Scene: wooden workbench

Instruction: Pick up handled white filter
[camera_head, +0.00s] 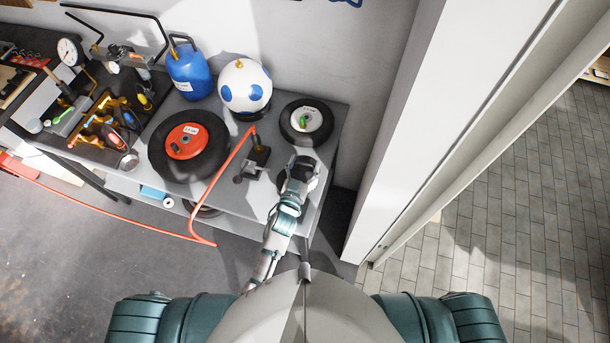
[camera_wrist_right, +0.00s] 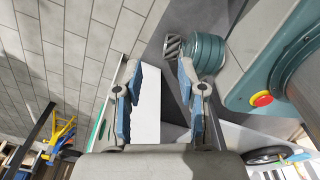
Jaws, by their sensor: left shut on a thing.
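My left gripper (camera_head: 301,165) is over the right front part of the grey workbench (camera_head: 244,199).
A small wheel with a white hub (camera_head: 307,118) lies behind my left gripper. A black pump (camera_head: 254,163) with an orange hose (camera_head: 222,178) stands left of it. A white post (camera_head: 430,130) rises at right.

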